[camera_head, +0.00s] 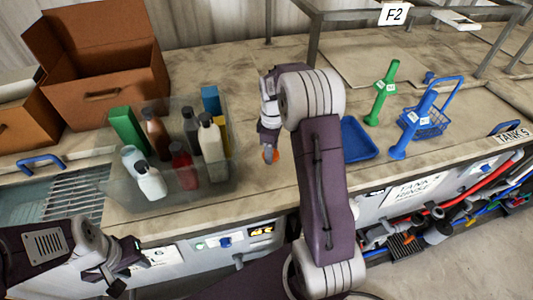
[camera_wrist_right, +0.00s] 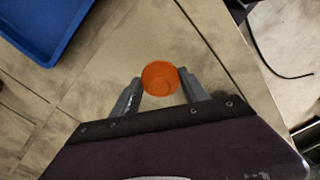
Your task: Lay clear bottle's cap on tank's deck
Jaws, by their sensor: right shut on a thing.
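An orange round cap (camera_wrist_right: 160,78) sits between the two fingertips of my right gripper (camera_wrist_right: 161,84), which is shut on it. In the head view the cap (camera_head: 270,155) shows at the tip of my right gripper (camera_head: 269,150), low over the beige deck (camera_head: 255,195). I cannot tell whether the cap touches the deck. My left gripper (camera_head: 124,268) is at the lower left, in front of the tank, with its fingers apart and nothing seen between them. I cannot tell which bottle is the clear one.
A see-through bin (camera_head: 120,188) with several bottles stands left of my right gripper. A blue tray (camera_head: 357,138), a green tool (camera_head: 382,92) and a blue basket (camera_head: 432,118) are to the right. Cardboard boxes (camera_head: 100,95) stand at the back left. Deck between bin and tray is clear.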

